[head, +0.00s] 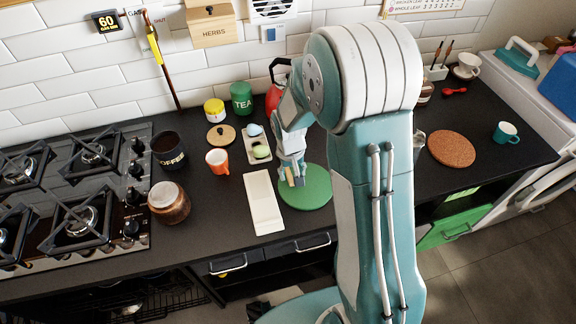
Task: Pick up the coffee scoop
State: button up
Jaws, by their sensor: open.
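A small red scoop-shaped thing (454,91) lies on the dark counter at the far right, near the wall. It looks like the coffee scoop, though it is too small to be sure. My gripper (292,180) points down over the left part of a round green mat (315,190), far to the left of the red thing. It is open, and I see nothing held between its fingers. My own arm hides the middle of the counter. A dark open canister marked COFFEE (170,157) stands beside the hob on the left.
Left of the gripper are a white tray (263,210), an orange mug (217,161) and a brown jar (169,203). A green TEA tin (241,98) stands behind. A cork mat (451,149) and teal mug (506,132) are at right. The gas hob (75,195) fills the left.

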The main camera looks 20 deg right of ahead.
jog(key=shift+f, duration=0.65)
jog(key=shift+a+f, duration=0.25)
jog(key=shift+a, duration=0.3)
jog(key=shift+d, duration=0.25)
grip_shut()
jog(key=shift+d, duration=0.1)
